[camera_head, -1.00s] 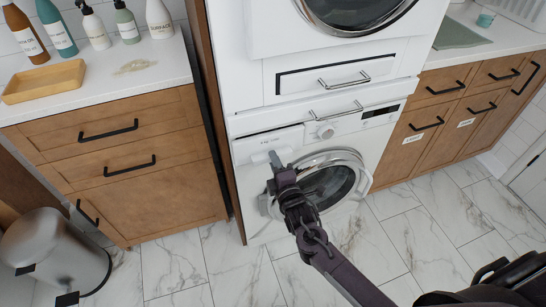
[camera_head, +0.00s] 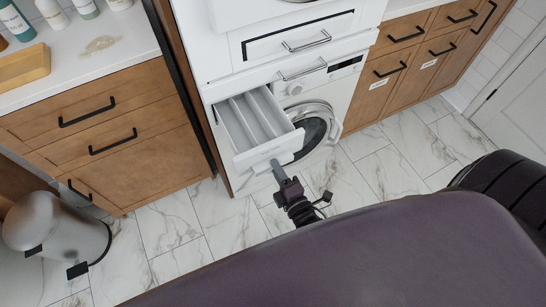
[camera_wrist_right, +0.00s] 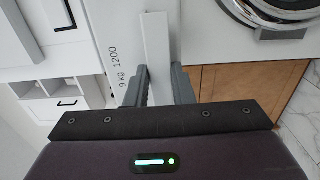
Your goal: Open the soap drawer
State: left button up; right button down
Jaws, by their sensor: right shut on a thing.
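The soap drawer (camera_head: 256,118) of the lower washing machine (camera_head: 331,82) is pulled out and shows its long white compartments. My right gripper (camera_head: 278,172) is at the drawer's front, low in the head view. In the right wrist view, the gripper's fingers (camera_wrist_right: 157,88) are shut on the white edge of the drawer front (camera_wrist_right: 157,45), beside the "9 kg 1200" print. My left gripper is not in view.
The round washer door (camera_head: 318,130) is closed just right of the drawer. Wooden cabinets (camera_head: 112,140) stand at the left, with a steel bin (camera_head: 52,232) in front. Marble floor (camera_head: 165,225) is clear before the machine.

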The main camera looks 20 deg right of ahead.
jog(key=shift+s+f, duration=0.2)
jog(key=shift+f, duration=0.15)
jog(key=c, duration=1.4)
grip_release()
jog(key=shift+c, duration=0.2)
jog(key=shift+o, duration=0.6)
jog(key=shift+w+r, duration=0.15)
jog(key=s, duration=0.8)
jog(key=shift+d+b, duration=0.15)
jog(key=shift+b, duration=0.15)
jog(key=shift+w, duration=0.1)
